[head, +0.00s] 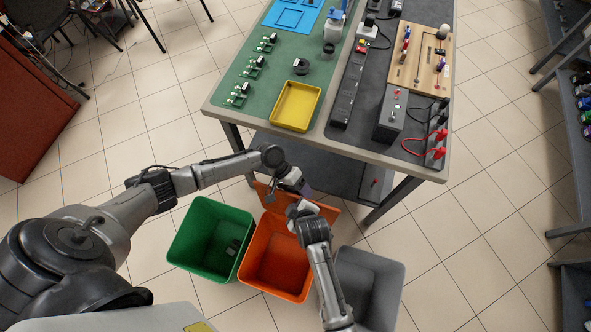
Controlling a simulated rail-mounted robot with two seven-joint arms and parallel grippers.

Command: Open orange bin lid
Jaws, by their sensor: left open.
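The orange bin (270,268) stands on the floor between a green bin and a grey bin, in front of the table. Its inside is visible from above and looks empty. An orange panel, seemingly its lid (328,209), stands raised at the bin's far side, partly hidden by my grippers. My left gripper (288,193) is open at the lid, over the bin's far edge; I cannot tell whether it touches. My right gripper (297,207) is close beside it above the bin's far right part; its jaws are too small and covered to read.
The green bin (191,243) is open with dark items inside. The grey bin (380,270) is open, partly behind my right arm. The workbench (215,98) with a yellow tray (296,105) stands just beyond the bins. Shelves (566,130) are at right; floor between is clear.

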